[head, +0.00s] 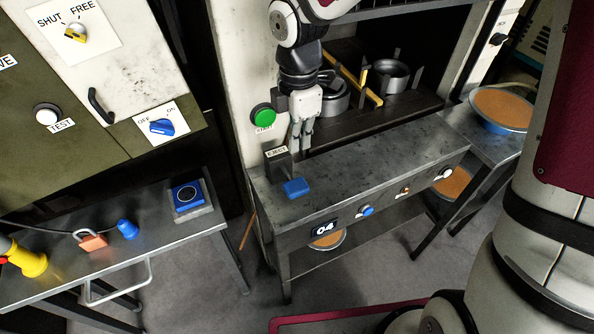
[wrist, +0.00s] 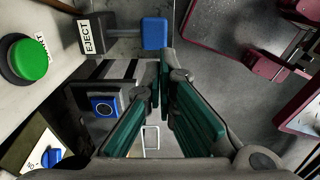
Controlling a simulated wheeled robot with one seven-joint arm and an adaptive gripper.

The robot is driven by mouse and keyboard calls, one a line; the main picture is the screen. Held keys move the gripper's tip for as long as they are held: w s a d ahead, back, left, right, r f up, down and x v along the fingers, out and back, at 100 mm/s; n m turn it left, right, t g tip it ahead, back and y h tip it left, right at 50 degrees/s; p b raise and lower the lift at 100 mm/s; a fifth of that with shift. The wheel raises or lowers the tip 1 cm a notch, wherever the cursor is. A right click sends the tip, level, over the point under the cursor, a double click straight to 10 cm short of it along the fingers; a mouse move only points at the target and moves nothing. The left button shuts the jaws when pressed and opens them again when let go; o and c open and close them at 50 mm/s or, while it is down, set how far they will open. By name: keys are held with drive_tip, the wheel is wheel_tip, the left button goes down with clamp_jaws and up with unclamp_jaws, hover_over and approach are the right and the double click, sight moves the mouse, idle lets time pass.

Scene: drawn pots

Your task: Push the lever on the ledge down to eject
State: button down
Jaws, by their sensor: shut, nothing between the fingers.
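The eject lever is a blue block (head: 296,187) on a dark arm that sticks out from a small post with an EJECT label (head: 277,152) on the metal ledge (head: 400,163). In the wrist view the blue lever end (wrist: 155,33) and the EJECT label (wrist: 87,37) are at the top, ahead of my fingers. My gripper (head: 301,145) points down just above and behind the lever in the head view. Its fingers (wrist: 162,80) are together, with nothing between them. I see no contact with the lever.
A green button (head: 263,116) is on the pillar left of my gripper. Metal pots (head: 389,76) and yellow bars stand in the opening behind.

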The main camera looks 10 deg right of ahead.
sight(298, 188)
drive_tip(key=shift+f, duration=0.2)
wheel_tip(298, 188, down, 14)
drive_tip(key=shift+r+p, duration=0.15)
drive_tip(key=shift+p, duration=0.45)
drive_tip(key=shift+w, duration=0.1)
idle(0.3)
